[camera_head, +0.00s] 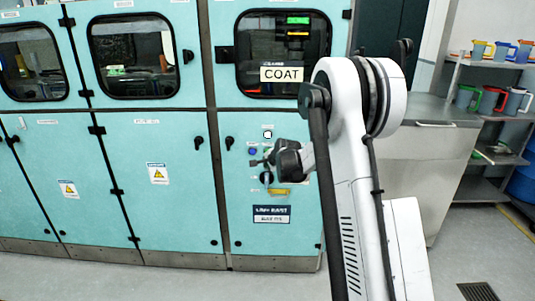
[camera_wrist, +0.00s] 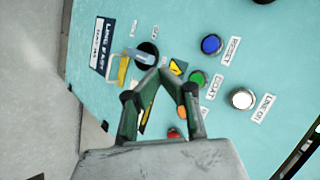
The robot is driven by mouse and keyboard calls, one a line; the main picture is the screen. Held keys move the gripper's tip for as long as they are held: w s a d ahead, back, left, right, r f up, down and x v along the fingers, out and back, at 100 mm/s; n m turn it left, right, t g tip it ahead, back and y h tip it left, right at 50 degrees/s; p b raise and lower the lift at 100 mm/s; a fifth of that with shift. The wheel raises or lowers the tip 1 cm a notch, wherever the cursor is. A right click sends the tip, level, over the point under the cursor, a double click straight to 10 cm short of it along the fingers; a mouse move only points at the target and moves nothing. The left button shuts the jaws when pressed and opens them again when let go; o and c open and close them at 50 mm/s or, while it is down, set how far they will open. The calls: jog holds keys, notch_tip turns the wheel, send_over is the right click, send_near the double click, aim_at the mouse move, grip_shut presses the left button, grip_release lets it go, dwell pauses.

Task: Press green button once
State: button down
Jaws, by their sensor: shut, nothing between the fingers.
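The green button (camera_wrist: 198,79), next to a label reading COAT, sits on the turquoise panel in the wrist view. My gripper (camera_wrist: 160,75) is shut and empty, its fingertips together in front of the panel, just left of the green button in the picture. I cannot tell whether the tips touch the panel. In the head view my gripper (camera_head: 268,163) is at the control panel below the COAT window, and the green button cannot be made out there.
Around the green button are a blue RESET button (camera_wrist: 211,44), a white LINE ON button (camera_wrist: 242,98), a red button (camera_wrist: 174,133) and a black round control (camera_wrist: 146,53). The turquoise cabinet (camera_head: 160,120) spans the left; a metal counter (camera_head: 425,150) stands right.

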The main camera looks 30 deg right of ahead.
jog(key=w+d, duration=0.3)
jog(key=w, duration=0.4)
jog(key=shift+d+p, duration=0.3)
jog(key=shift+d, duration=0.1)
jog(key=shift+w, duration=0.15)
dwell(1.1)
jog(key=shift+w+d, duration=0.2)
jog(key=shift+w, duration=0.1)
